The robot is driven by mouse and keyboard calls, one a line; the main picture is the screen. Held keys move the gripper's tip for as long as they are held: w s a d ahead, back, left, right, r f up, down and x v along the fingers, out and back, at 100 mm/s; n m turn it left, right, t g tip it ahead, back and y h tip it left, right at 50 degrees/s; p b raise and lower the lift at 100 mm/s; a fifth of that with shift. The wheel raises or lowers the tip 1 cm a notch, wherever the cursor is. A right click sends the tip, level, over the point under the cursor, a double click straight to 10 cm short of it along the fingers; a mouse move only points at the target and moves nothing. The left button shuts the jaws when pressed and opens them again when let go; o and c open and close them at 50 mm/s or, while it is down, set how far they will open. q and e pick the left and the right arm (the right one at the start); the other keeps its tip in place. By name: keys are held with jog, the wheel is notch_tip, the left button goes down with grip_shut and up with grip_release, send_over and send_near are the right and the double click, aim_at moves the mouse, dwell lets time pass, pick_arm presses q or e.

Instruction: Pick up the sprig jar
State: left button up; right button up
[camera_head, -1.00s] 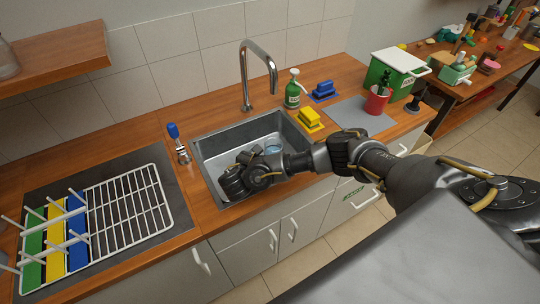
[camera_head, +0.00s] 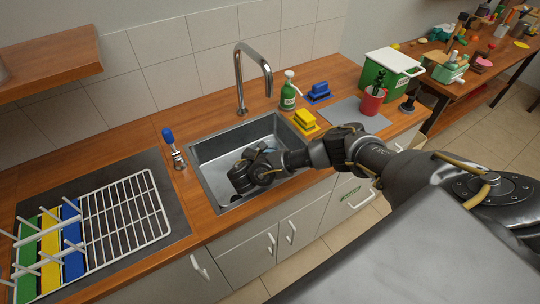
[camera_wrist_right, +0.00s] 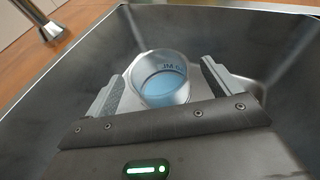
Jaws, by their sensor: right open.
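A clear round jar (camera_wrist_right: 162,78) with pale blue inside and dark lettering near its rim stands in the sink in the right wrist view. I take it for the sprig jar; no sprig shows on it. My right gripper (camera_wrist_right: 164,88) is open, with one finger on each side of the jar. Gaps show between the fingers and the jar. In the head view my right gripper (camera_head: 246,176) is low in the sink, its fingertips hidden, and the jar is hidden by it. My left gripper is not in view.
The sink (camera_head: 212,158) walls surround my right gripper closely. The tap (camera_head: 240,80) stands behind. A dish rack (camera_head: 125,215) is at left.

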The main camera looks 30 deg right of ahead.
jog(key=shift+x, duration=0.95)
jog(key=shift+a, duration=0.1)
jog(key=shift+c, duration=0.2)
jog(key=c, duration=1.2)
jog(key=shift+c, duration=0.2)
notch_tip(320, 180, up, 10)
jog(key=shift+b, duration=0.4)
